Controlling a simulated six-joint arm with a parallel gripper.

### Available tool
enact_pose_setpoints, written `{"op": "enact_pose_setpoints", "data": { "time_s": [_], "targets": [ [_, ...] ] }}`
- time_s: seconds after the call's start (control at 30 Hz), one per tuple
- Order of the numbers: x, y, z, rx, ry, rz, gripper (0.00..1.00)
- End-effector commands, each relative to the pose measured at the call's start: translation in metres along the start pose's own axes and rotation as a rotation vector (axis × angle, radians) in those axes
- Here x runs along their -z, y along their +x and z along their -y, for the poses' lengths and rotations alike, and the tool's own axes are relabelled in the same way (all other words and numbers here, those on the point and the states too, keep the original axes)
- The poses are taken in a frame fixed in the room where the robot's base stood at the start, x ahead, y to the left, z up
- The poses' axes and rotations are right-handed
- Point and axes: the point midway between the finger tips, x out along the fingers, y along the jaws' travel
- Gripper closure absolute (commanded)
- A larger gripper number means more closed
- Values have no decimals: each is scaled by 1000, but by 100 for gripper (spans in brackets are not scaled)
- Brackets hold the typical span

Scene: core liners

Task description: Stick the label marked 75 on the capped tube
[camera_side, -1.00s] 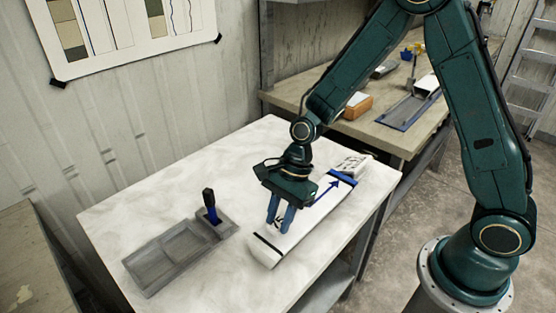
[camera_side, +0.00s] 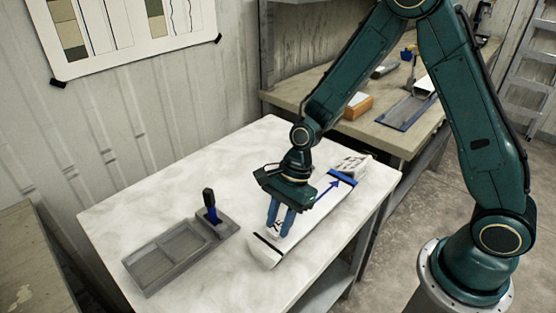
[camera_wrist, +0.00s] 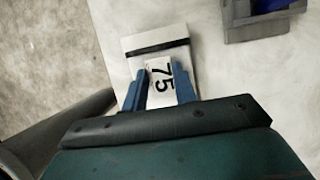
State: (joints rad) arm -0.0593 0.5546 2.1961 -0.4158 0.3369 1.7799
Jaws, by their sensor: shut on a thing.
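The white tube (camera_side: 320,211) lies on the pale table, with a blue band (camera_side: 341,178) at its far end, a dark band (camera_side: 268,244) near its near end and a blue arrow along it. My gripper (camera_side: 280,228) points down over the near part of the tube, its blue fingers shut on the white label marked 75 (camera_wrist: 160,77). In the wrist view the label sits between the fingers, over the tube (camera_wrist: 150,38) and just short of the dark band. I cannot tell whether the label touches the tube.
A grey tray (camera_side: 165,262) with shallow compartments lies left on the table (camera_side: 190,170), with a dark-handled blue tool (camera_side: 210,207) standing at its right end. A white holder (camera_side: 353,162) is beside the tube's far end. The table's back left is clear.

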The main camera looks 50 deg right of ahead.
Motion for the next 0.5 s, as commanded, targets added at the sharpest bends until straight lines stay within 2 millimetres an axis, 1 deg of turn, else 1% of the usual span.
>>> {"op": "enact_pose_setpoints", "data": {
  "time_s": [0.5],
  "targets": [
    [4, 9, 0, 0, 1, 0, 90]
  ]
}}
